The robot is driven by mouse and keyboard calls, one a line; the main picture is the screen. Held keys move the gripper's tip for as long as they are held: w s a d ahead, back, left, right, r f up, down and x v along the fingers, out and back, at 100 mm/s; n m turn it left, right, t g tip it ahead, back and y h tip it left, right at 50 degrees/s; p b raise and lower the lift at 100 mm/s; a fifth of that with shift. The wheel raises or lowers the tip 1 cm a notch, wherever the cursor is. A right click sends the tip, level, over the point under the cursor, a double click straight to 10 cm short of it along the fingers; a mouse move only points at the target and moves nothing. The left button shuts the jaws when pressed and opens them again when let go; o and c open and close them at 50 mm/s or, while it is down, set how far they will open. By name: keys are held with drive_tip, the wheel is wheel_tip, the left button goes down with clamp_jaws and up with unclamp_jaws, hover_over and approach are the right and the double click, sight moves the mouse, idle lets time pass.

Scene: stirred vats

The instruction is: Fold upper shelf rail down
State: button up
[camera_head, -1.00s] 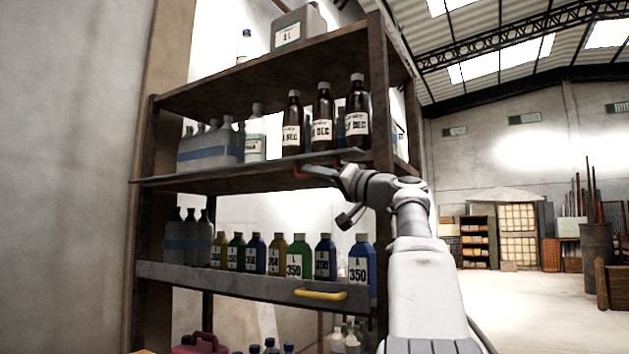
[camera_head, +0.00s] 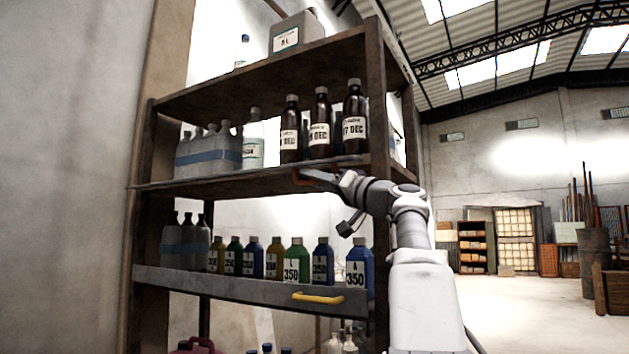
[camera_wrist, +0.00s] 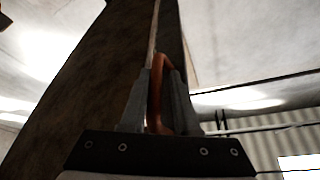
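The upper shelf rail (camera_head: 215,179) runs along the front edge of the shelf with the brown bottles. It shows as a thin, nearly edge-on strip, lying about level with the board. Its orange handle (camera_head: 301,177) hangs at the right part of the rail. My gripper (camera_head: 312,175) reaches this handle from the right. In the wrist view the orange handle (camera_wrist: 157,95) lies between the two fingers (camera_wrist: 158,110), which close in on both sides of it.
Brown bottles (camera_head: 320,122) and grey bottles stand on the shelf above the rail. A lower rail (camera_head: 235,285) with a yellow handle (camera_head: 318,298) stands upright before several coloured bottles. The right shelf post (camera_head: 377,100) is close to my arm. Open floor lies to the right.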

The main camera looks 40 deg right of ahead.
drive_tip(key=v, duration=1.7)
drive_tip(key=shift+s, duration=0.2)
drive_tip(key=shift+d+f, duration=0.1)
